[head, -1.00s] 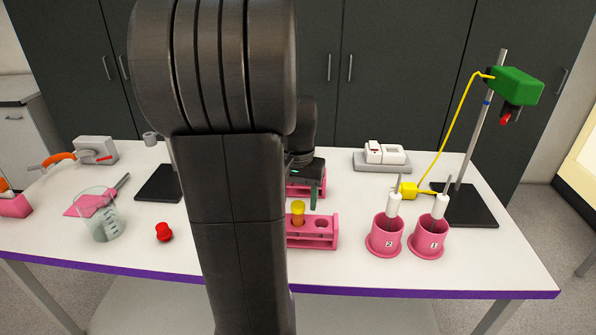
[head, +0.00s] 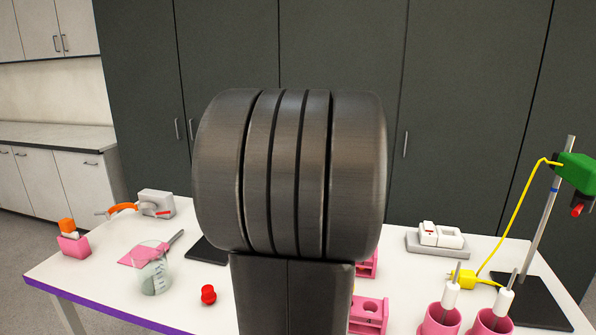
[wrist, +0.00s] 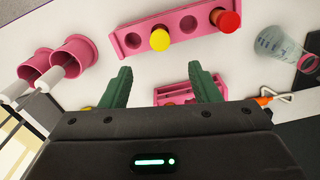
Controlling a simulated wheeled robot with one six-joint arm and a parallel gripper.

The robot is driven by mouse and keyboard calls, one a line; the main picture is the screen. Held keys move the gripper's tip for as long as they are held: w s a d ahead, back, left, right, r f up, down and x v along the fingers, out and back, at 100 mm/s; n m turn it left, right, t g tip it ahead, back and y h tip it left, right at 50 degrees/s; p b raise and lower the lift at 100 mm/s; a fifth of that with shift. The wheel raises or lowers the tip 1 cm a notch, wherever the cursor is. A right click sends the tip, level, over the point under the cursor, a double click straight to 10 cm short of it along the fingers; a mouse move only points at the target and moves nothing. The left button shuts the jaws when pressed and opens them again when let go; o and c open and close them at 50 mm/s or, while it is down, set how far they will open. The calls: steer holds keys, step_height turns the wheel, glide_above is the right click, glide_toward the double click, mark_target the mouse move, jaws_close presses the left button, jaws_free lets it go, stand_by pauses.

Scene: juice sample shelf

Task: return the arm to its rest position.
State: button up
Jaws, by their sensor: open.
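My gripper (wrist: 160,70) shows in the wrist view with its two green fingers wide apart. Nothing is held between the fingers. It hangs over the table, with a second pink rack (wrist: 172,91) partly visible between and beyond the fingers. In the head view my own dark arm fills the middle and hides the gripper. The front pink rack (wrist: 205,22) holds a yellow-capped tube (wrist: 159,39), clear of the fingertips. A red cap (wrist: 227,21) shows at that rack's end. In the head view only the rack's right end (head: 368,309) shows beside my arm.
Two pink pots (head: 440,322) with white-handled probes stand at front right, near a stand with a green clamp box (head: 577,169). A white device (head: 440,236) sits behind. A beaker (head: 152,272) and red stopper (head: 208,294) are on the left. Dark cabinets (head: 335,60) stand behind.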

step_height(320, 180, down, 14)
steer(key=shift+r, duration=0.55)
